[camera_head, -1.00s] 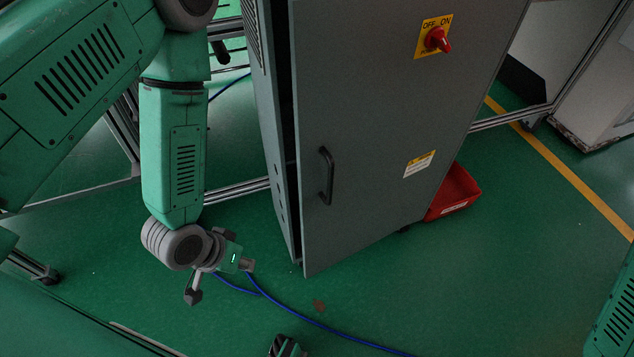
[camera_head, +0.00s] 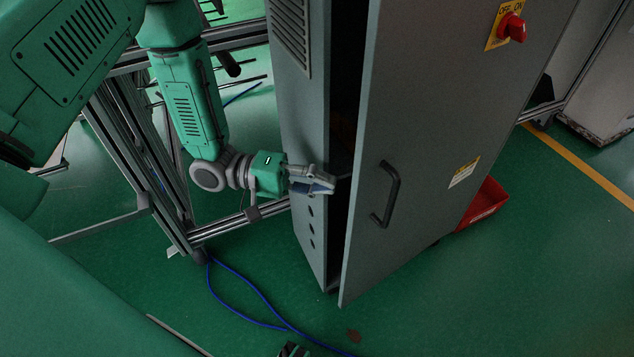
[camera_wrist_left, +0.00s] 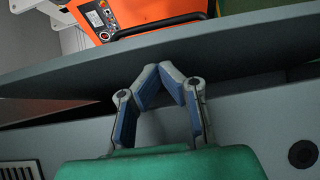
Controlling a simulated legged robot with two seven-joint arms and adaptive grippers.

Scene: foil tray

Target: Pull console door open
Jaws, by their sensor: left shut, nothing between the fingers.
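The grey console door (camera_head: 440,130) stands ajar, with a dark gap between its free edge and the cabinet body (camera_head: 300,130). A dark handle (camera_head: 388,195) is on the door's outer face. My left gripper (camera_head: 325,182) is shut and empty, with its fingertips at the gap beside the door's edge. In the left wrist view my fingertips (camera_wrist_left: 158,72) meet right by the door's edge (camera_wrist_left: 200,70); I cannot tell whether they touch it. The cabinet's inside is mostly hidden. My right gripper is not clearly visible.
A red bin (camera_head: 485,203) sits on the floor behind the door. A metal frame (camera_head: 135,150) stands left of the cabinet. A blue cable (camera_head: 250,290) lies on the green floor. The floor in front of the door is mostly clear.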

